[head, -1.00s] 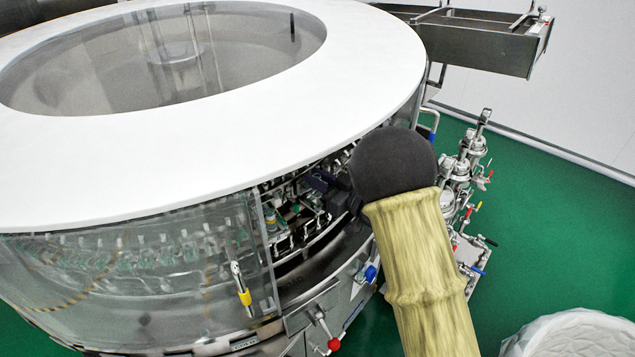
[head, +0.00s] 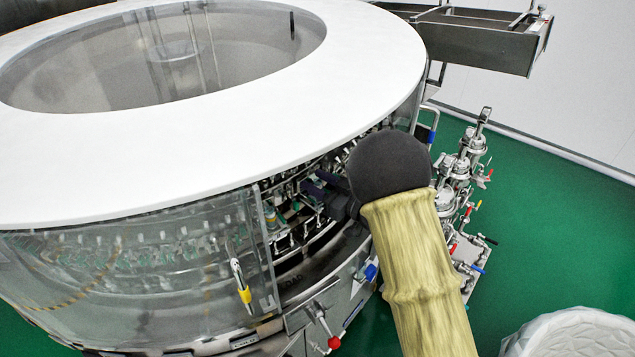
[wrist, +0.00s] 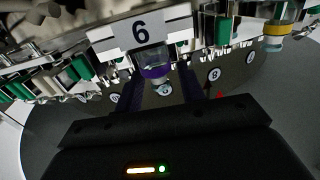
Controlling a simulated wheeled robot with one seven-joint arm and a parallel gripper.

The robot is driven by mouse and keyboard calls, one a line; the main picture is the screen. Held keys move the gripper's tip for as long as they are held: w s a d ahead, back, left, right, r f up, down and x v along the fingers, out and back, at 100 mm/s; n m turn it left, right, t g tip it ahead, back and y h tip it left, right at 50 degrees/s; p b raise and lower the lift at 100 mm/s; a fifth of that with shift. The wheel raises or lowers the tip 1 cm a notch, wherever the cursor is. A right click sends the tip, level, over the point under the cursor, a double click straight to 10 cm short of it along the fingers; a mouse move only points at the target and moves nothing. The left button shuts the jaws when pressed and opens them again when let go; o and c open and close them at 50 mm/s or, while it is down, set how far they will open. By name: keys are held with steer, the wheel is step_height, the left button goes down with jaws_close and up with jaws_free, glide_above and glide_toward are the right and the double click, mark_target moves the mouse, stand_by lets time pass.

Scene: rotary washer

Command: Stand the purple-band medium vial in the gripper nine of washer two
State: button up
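In the head view my gripper (head: 322,188) reaches into the opening of the rotary washer (head: 230,150); the vial cannot be made out there.
Green and metal clamps (wrist: 85,68) line the ring on both sides. Another vial with a yellow band (wrist: 277,31) is at the upper right of the wrist view. Small numbered discs (wrist: 214,74) lie below. A clear guard panel (head: 140,270) stands left of the opening.

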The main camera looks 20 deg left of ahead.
steer(key=shift+r, duration=0.1)
steer(key=shift+r+p, duration=0.25)
steer(key=shift+p, duration=0.05)
steer(key=b+v, duration=0.1)
steer(key=v, duration=1.1)
steer(key=shift+b, duration=0.4)
steer(key=shift+w+f, duration=0.1)
steer(key=shift+f, duration=0.05)
